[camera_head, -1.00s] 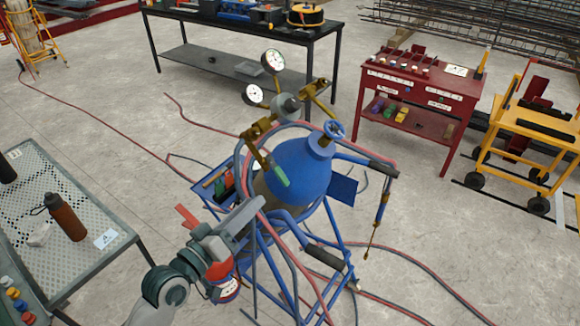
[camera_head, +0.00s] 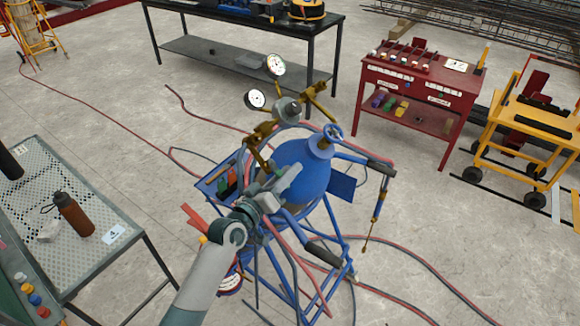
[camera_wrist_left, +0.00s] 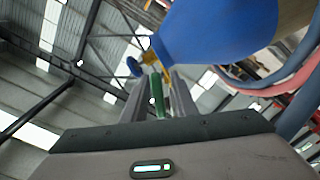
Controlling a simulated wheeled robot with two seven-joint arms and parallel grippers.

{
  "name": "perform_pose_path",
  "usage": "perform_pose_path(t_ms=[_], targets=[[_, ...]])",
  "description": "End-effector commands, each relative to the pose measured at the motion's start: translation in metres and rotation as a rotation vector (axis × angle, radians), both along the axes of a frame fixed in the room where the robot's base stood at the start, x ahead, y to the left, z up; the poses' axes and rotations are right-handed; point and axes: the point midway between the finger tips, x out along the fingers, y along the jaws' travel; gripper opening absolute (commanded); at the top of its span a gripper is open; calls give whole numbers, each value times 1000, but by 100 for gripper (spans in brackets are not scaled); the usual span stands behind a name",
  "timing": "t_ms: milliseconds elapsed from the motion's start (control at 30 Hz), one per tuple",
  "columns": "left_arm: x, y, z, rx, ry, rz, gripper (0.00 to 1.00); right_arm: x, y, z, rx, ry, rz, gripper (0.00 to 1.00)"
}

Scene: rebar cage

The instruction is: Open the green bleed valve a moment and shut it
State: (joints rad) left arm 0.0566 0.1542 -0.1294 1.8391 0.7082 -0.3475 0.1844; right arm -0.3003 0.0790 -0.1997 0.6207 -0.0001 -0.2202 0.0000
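The green bleed valve handle (camera_wrist_left: 157,94) shows in the left wrist view, with the blue cylinder above it. My left gripper (camera_wrist_left: 160,92) has its two fingers apart, one on each side of the green handle, with a gap visible. Contact cannot be told. In the head view my left gripper (camera_head: 284,182) is in front of the blue cylinder (camera_head: 308,165), below the brass regulator (camera_head: 262,133), and hides the green handle. Two round gauges, one upper (camera_head: 275,66) and one lower (camera_head: 255,99), stand above the regulator. My right gripper is out of view.
Red and blue hoses (camera_head: 420,262) run around the blue stand and over the floor. A torch (camera_head: 379,215) hangs at the stand's right. A perforated table (camera_head: 110,210) with a brown bottle (camera_head: 73,214) is at left. A red cabinet (camera_head: 425,128) stands behind right.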

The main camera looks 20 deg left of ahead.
Motion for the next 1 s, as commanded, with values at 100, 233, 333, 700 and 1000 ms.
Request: perform_pose_path(t_ms=[100,233,333,700,1000], targets=[[8,-3,1,0,-1,-1,26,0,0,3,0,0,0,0],[10,-4,0,-1,0,0,26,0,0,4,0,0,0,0],[10,-4,0,0,0,0,26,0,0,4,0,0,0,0],[10,-4,0,0,0,0,0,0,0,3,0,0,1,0],[10,-4,0,0,0,0,0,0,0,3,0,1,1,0]])
